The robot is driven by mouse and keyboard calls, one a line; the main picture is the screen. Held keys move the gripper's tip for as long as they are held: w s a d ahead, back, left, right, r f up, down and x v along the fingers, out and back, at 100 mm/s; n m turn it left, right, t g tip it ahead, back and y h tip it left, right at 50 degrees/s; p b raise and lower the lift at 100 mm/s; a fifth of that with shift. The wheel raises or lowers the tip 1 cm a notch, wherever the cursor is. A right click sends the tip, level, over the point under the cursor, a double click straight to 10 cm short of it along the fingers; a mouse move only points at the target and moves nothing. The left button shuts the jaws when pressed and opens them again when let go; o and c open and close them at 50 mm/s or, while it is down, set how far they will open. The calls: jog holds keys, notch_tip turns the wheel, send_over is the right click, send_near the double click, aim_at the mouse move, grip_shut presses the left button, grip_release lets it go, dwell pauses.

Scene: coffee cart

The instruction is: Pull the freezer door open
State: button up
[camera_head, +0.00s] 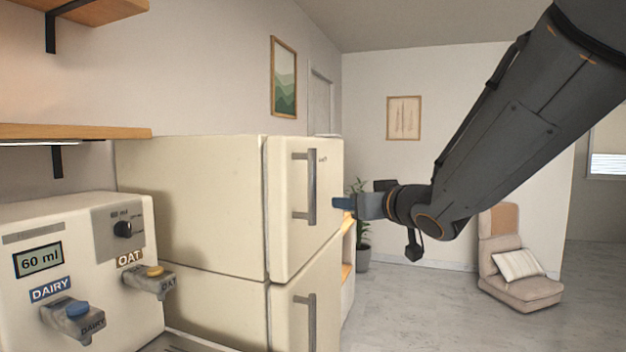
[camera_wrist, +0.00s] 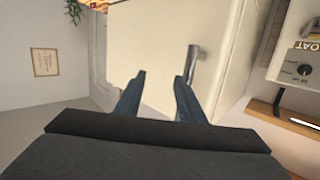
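The cream fridge-freezer stands in the middle of the head view, with an upper door (camera_head: 290,240) and a lower door (camera_head: 284,325), both looking closed. I cannot tell from labels which is the freezer door. The upper door has a grey vertical bar handle (camera_head: 311,187), and the lower one has a similar handle (camera_head: 306,323). My gripper (camera_head: 338,204) is in front of the upper door, to the right of its handle. In the wrist view my gripper (camera_wrist: 160,76) is open with nothing between its fingers. A handle (camera_wrist: 193,60) shows just beyond the right fingertip, which partly hides it.
A milk dispenser (camera_head: 75,245) with dairy and oat taps stands at the front left. Wooden shelves (camera_head: 70,131) are on the left wall. A potted plant (camera_head: 361,255) and a floor chair (camera_head: 515,265) stand farther back. The floor (camera_head: 420,310) at right is clear.

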aim_at(315, 174)
jog(key=a+r+y, duration=0.1)
jog(key=r, duration=0.1)
jog(key=a+r+n+y, duration=0.1)
jog(key=a+r, duration=0.1)
jog(key=a+r+n+y, duration=0.1)
jog(key=a+r+y, duration=0.1)
jog(key=shift+s, duration=0.35)
jog(key=p+x, duration=0.1)
jog(key=x, duration=0.6)
jog(key=shift+d+f, duration=0.1)
jog(key=shift+f, duration=0.05)
grip_shut()
jog(key=shift+d, duration=0.15)
